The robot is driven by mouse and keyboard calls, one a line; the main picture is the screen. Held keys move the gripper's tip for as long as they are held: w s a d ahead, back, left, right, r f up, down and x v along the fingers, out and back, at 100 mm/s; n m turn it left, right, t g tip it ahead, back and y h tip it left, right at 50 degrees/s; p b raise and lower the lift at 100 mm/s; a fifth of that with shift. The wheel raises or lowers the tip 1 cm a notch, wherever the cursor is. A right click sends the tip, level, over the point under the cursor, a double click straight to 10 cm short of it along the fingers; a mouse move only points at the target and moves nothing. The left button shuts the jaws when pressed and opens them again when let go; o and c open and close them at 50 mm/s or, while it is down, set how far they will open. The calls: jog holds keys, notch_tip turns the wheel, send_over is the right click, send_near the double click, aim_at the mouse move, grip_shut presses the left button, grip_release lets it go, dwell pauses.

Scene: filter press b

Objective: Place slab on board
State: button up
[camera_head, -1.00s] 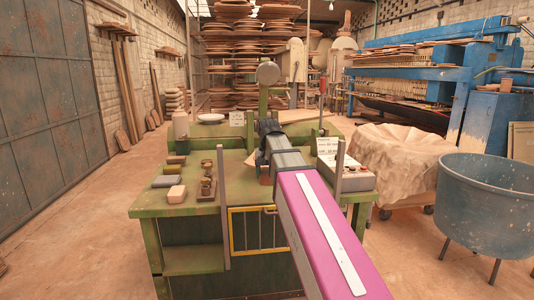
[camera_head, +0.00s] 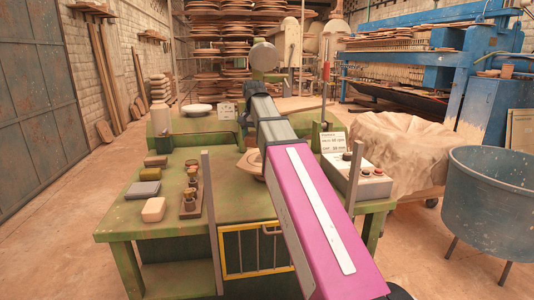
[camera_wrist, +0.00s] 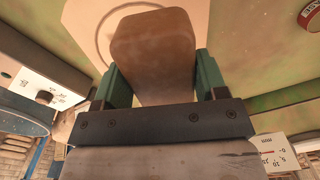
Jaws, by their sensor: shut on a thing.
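In the wrist view my gripper (camera_wrist: 155,78) has its green fingers on both sides of a brown slab (camera_wrist: 153,45) with rounded corners and is shut on it. Behind the slab is a pale tan board (camera_wrist: 85,22) with a dark ring marked on it. The slab covers part of the ring, and I cannot tell whether slab and board touch. In the head view a tan piece that looks like the board (camera_head: 249,166) shows on the green bench beside my arm. My arm hides the slab and most of the board there.
The green bench (camera_head: 130,222) carries several small blocks, including a pale one (camera_head: 153,209), at left, and a control box (camera_head: 358,182) at right. Upright grey posts (camera_head: 212,220) and a yellow frame (camera_head: 250,268) stand at its front. A blue tub (camera_head: 490,205) is at right.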

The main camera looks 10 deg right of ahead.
jog(key=w+d+f, duration=0.1)
jog(key=d, duration=0.1)
jog(key=w+d+f, duration=0.2)
jog(key=d+f, duration=0.1)
jog(key=shift+w+d, duration=0.35)
jog(key=shift+f, duration=2.05)
jog(key=shift+f, duration=0.1)
jog(key=o, duration=1.3)
notch_tip(320, 180, up, 12)
